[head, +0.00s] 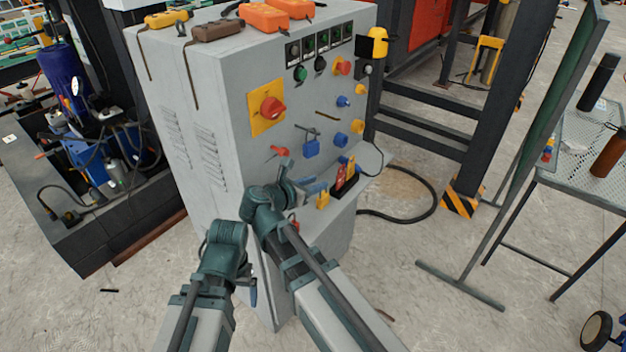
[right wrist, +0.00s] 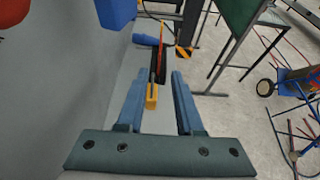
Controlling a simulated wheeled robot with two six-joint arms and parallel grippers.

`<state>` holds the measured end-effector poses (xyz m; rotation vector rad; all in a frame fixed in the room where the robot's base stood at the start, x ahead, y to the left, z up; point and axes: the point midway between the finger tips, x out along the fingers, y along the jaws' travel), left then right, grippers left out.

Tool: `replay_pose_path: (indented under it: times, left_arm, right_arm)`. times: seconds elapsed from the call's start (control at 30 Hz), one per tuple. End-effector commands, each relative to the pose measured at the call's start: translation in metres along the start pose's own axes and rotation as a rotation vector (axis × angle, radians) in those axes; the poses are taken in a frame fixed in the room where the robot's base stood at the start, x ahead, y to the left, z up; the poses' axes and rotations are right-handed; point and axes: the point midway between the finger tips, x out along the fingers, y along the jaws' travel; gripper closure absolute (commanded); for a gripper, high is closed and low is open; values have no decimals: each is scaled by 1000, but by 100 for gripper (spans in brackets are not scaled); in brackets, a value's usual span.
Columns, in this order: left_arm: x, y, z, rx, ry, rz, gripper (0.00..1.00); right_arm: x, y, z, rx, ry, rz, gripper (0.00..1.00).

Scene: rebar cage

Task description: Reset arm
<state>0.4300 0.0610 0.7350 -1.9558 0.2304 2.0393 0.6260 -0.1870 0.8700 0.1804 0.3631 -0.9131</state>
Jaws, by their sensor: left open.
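My right gripper (head: 318,187) is in front of the grey control cabinet (head: 210,110), close to its small front ledge. In the right wrist view its two blue fingers (right wrist: 157,82) stand apart, with nothing clamped. A yellow padlock (head: 322,201) is close to the fingertips; it also shows in the gap between the fingers in the right wrist view (right wrist: 152,97). My left gripper (head: 253,291) is low beside the cabinet's front, mostly hidden by its own wrist; only a small blue part shows, and its tips are hidden.
The cabinet face carries a red rotary switch (head: 271,108), a blue padlock (head: 311,148) and several buttons. A black holder with red tags (head: 345,180) is on the ledge. A mesh table (head: 580,165) and a green board (head: 550,100) stand right. Floor between is mostly clear.

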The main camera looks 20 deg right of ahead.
Motion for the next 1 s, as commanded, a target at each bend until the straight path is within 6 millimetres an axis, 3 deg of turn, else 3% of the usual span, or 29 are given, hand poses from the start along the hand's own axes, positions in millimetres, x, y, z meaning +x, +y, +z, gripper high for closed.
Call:
replay_pose_path:
  times: [0.3, 0.43, 0.57, 0.7, 0.8, 1.0]
  left_arm:
    - [-1, 0, 0, 0, 0, 0, 11]
    - [-1, 0, 0, 0, 0, 0, 11]
    - [-1, 0, 0, 0, 0, 0, 11]
    - [-1, 0, 0, 0, 0, 0, 11]
    - [-1, 0, 0, 0, 0, 0, 11]
    - [-1, 0, 0, 0, 0, 0, 11]
  right_arm:
    - [-1, -2, 0, 6, 3, -2, 65]
    - [5, -13, -11, 126, 64, -26, 65]
    - [16, -40, -42, 456, 221, -121, 65]
    - [17, -69, -84, 909, 409, -317, 65]
    - [10, -82, -109, 1195, 509, -483, 65]
    - [-7, -93, -137, 1560, 613, -761, 65]
